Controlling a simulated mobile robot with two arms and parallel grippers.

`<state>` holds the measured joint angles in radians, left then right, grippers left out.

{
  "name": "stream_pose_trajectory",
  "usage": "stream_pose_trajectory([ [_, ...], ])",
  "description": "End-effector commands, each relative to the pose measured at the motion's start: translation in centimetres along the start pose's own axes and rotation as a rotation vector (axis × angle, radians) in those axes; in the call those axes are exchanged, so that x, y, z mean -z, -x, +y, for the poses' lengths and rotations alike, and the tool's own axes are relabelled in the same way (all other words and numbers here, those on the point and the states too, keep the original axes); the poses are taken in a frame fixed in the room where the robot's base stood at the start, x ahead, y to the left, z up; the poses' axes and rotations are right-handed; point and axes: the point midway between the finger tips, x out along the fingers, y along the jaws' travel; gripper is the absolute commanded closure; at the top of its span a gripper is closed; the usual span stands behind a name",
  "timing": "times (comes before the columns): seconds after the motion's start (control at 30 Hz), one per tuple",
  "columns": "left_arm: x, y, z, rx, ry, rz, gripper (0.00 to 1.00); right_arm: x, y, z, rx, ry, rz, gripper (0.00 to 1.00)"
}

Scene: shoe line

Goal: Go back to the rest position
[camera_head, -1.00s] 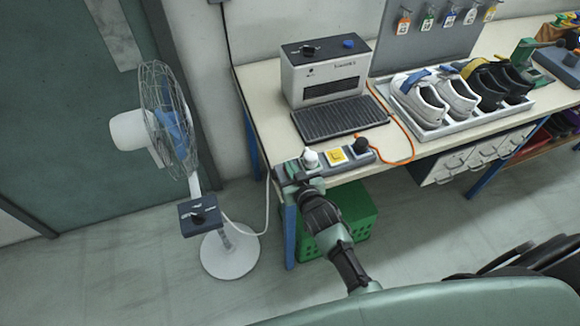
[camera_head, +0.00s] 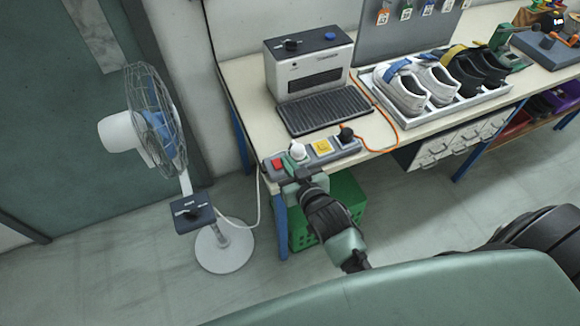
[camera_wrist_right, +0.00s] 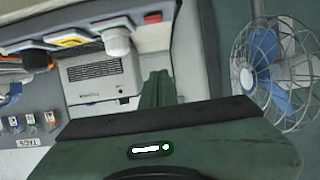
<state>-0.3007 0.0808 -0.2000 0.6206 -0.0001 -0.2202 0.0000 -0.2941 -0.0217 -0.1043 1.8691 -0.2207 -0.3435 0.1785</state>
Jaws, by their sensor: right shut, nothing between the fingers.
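My right gripper (camera_head: 291,168) is at the front left edge of the workbench, close to the control strip (camera_head: 322,158). Its fingers are shut together with nothing between them; they also show in the right wrist view (camera_wrist_right: 158,90). The strip carries a red button (camera_head: 277,163), a white knob (camera_head: 297,151), a yellow switch (camera_head: 322,146) and a black knob (camera_head: 346,134). The gripper covers part of the strip's front side. I cannot tell whether it touches the strip. My left gripper is not in view.
The workbench (camera_head: 250,112) holds a white machine (camera_head: 308,70) and a tray (camera_head: 446,112) of shoes. A green crate (camera_head: 345,190) stands under it. A standing fan (camera_head: 155,115) is on the left. Open floor lies between the fan and the door.

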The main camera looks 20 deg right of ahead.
Motion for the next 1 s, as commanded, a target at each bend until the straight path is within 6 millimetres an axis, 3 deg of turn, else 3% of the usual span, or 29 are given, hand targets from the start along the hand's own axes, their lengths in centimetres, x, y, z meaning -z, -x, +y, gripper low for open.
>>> stream_pose_trajectory([
  [0.13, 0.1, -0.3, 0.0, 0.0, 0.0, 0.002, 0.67, 0.0, 1.1, 0.0, 0.001, -0.001, -0.001, 1.0],
  [0.37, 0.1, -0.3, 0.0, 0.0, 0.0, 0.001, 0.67, 0.0, 1.4, 0.0, 0.001, 0.0, -0.002, 1.0],
  [0.47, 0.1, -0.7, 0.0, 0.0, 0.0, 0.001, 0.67, -1.8, 1.0, -0.2, 0.006, 0.003, -0.029, 1.0],
  [0.57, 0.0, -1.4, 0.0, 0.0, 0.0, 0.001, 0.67, -6.4, 0.3, -0.6, 0.019, 0.013, -0.099, 1.0],
  [0.77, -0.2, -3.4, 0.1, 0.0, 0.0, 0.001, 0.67, -21.4, 0.2, -1.3, 0.056, 0.047, -0.328, 1.0],
  [0.87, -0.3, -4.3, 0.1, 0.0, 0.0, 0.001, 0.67, -29.0, 1.5, -1.4, 0.074, 0.064, -0.449, 1.0],
  [1.0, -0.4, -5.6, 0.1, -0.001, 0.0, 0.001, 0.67, -39.3, 4.7, -0.9, 0.091, 0.089, -0.619, 1.0],
])
